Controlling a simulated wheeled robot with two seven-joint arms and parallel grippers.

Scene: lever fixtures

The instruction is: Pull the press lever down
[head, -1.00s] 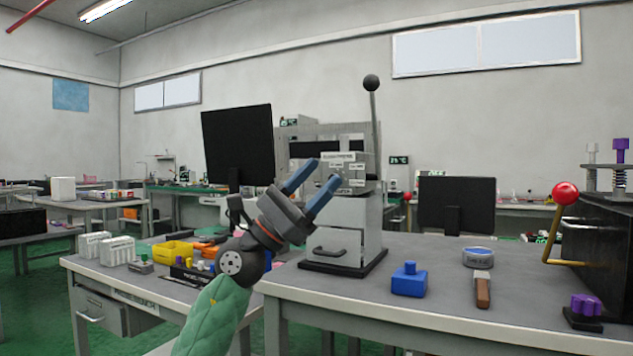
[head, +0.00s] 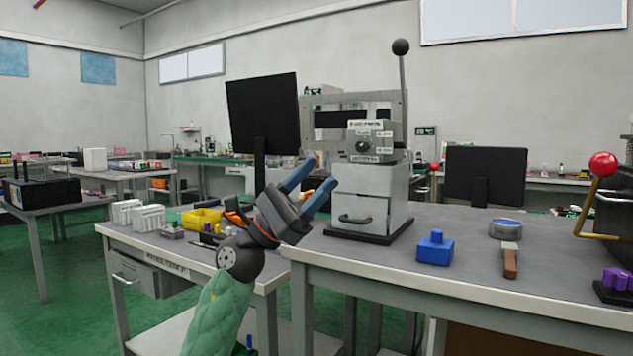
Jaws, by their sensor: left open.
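The press lever (head: 402,85) is a thin grey rod with a black ball knob (head: 401,46) on top. It stands nearly upright on the right side of a grey press box (head: 372,141), which sits on a grey drawer cabinet (head: 370,200). My left gripper (head: 319,181) has blue fingertips spread apart and is empty. In the picture it is left of and below the lever, in front of the cabinet's left side, touching nothing that I can see. My right gripper is out of view.
A blue block (head: 435,248), a round blue-topped tin (head: 505,229) and a brown-handled tool (head: 510,262) lie on the near table (head: 400,262). A red-knobbed lever (head: 603,164) with a yellow arm is at the right edge. A black monitor (head: 262,112) stands behind my gripper.

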